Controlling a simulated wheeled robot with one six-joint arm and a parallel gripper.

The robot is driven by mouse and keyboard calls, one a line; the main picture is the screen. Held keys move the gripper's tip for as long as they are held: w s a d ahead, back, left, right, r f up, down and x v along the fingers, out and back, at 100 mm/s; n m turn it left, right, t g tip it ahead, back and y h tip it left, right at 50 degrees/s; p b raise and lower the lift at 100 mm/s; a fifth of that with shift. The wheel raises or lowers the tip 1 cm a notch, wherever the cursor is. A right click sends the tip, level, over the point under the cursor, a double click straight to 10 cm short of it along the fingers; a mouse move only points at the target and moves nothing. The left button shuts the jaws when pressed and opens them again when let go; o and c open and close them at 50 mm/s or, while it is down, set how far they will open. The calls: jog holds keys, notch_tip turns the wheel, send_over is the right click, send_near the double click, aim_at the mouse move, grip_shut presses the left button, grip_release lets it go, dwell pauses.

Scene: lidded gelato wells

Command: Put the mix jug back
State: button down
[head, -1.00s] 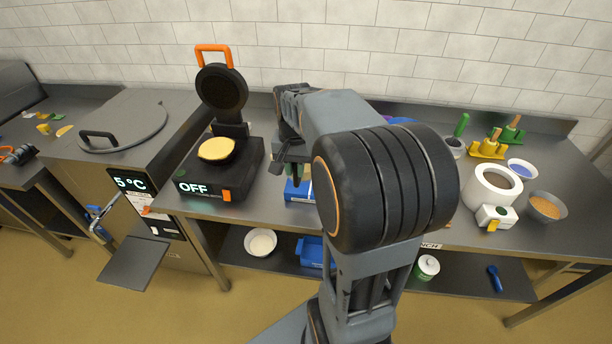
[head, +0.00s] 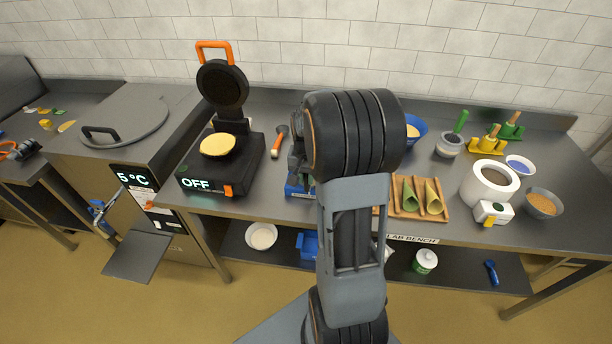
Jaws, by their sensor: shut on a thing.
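My gripper (head: 300,172) is over the bench, just right of the waffle iron, and points down above a blue object (head: 297,190). My arm hides most of it. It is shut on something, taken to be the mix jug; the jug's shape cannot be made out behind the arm.
The open waffle iron (head: 233,185) holds a yellow waffle (head: 217,145). An orange-handled tool (head: 279,142) lies beside it. A round-lidded well (head: 137,105) is left. The lower shelf holds a white bowl (head: 251,238).

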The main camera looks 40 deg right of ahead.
jog(key=shift+f, duration=0.1)
jog(key=c, duration=1.5)
grip_release()
jog(key=shift+f, duration=0.1)
jog(key=o, duration=0.4)
notch_tip(320, 180, up, 12)
jog(key=shift+f+b, duration=0.1)
jog(key=shift+b, duration=0.45)
jog(key=s+a+n+t, duration=0.1)
jog(key=s+a+n, duration=0.2)
jog(key=a, duration=0.2)
jog(key=s+a+n+t, duration=0.2)
jog(key=s+a+n, duration=0.1)
jog(key=a, duration=0.3)
jog(key=s+a+n+t, duration=0.2)
jog(key=s+a, duration=0.3)
jog(key=a, duration=0.1)
jog(key=shift+s+f+n, duration=0.15)
jog(key=shift+s+n, duration=0.05)
jog(key=shift+n, duration=0.2)
